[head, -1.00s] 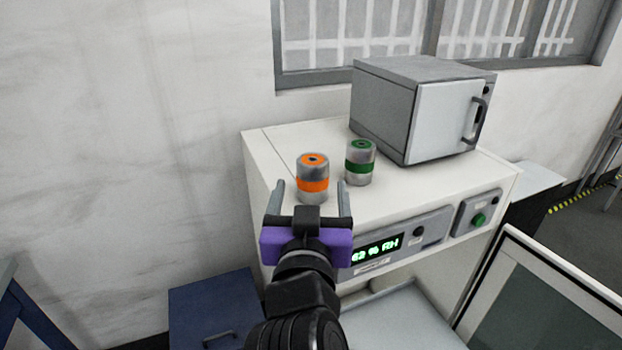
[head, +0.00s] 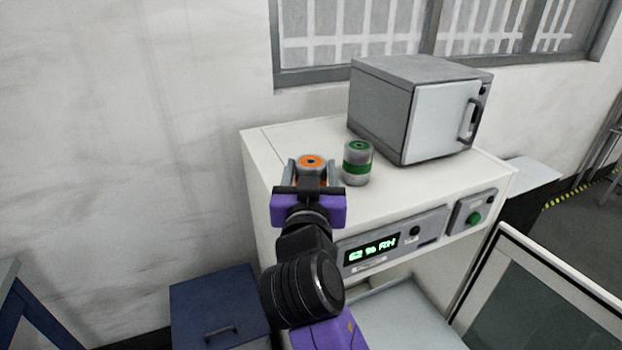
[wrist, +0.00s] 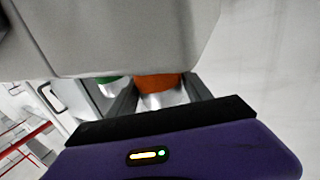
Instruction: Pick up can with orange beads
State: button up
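The can with orange beads (head: 311,162) stands upright near the left front of the white cabinet top. It is a grey metal can with an orange band and an orange ring on its lid. My gripper (head: 311,168) is around it from the front, one finger on each side, and looks shut on it. In the wrist view the orange band (wrist: 158,81) sits close between both fingers (wrist: 160,92), with no clear gap. The can still appears to rest on the cabinet. My gripper hides its lower front in the head view.
A green-banded can (head: 357,163) stands close to the right of my gripper. A grey oven-like box (head: 383,110) is behind it on the white cabinet (head: 430,185). A wall is behind at the left. The cabinet's front carries a lit display (head: 371,251).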

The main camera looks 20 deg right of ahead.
jog(key=c, duration=1.1)
jog(key=shift+r, duration=0.15)
